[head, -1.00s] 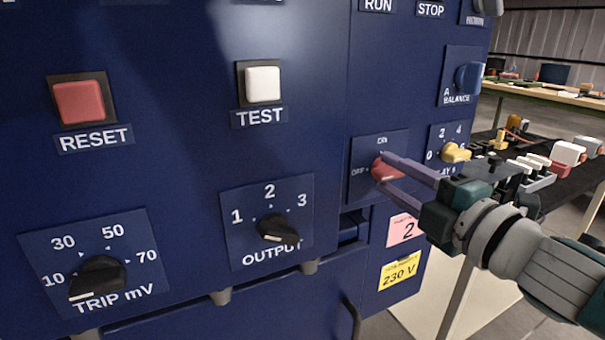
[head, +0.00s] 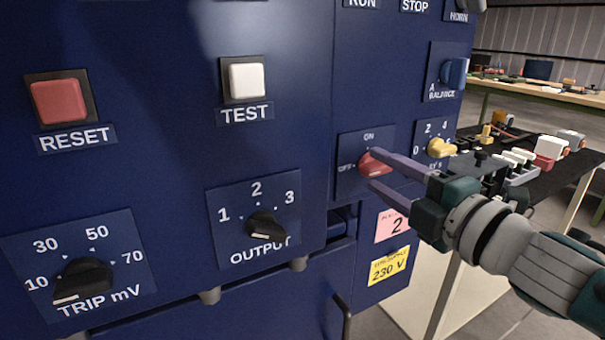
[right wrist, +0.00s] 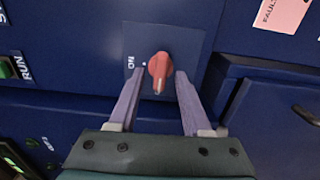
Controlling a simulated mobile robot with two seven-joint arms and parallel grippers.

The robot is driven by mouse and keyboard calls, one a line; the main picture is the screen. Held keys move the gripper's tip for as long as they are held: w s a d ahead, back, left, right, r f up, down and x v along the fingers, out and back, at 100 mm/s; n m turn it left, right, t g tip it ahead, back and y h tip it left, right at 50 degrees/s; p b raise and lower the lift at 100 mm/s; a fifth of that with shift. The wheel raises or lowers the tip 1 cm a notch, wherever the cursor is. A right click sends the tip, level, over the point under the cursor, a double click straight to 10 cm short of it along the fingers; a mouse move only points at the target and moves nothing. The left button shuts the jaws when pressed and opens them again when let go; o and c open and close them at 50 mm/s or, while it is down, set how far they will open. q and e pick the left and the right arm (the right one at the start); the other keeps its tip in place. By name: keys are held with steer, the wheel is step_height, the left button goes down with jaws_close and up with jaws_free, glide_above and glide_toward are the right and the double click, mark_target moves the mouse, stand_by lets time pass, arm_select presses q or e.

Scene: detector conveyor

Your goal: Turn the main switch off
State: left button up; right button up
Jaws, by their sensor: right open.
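The main switch is a red knob (head: 376,163) on a dark blue plate, with ON above it and OFF to its left in the head view. My right gripper (head: 368,168) is open, its two purple fingers above and below the knob. In the right wrist view the red knob (right wrist: 159,70) stands between the open fingertips (right wrist: 158,73), with a visible gap on each side. The knob's pale end points down in that view, and the ON mark is to the left. Part of the switch is hidden by the upper finger in the head view. My left gripper is not seen.
A yellow selector knob (head: 440,148) and a blue balance knob (head: 454,73) sit right of the switch. The black output knob (head: 265,224) is lower left. A pink label (head: 392,226) and a yellow 230 V label (head: 388,266) are below. A conveyor with parts (head: 560,177) stands behind my right arm.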

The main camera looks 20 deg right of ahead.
steer(key=s, duration=0.9)
steer(key=shift+s+d, duration=0.2)
steer(key=shift+d, duration=0.15)
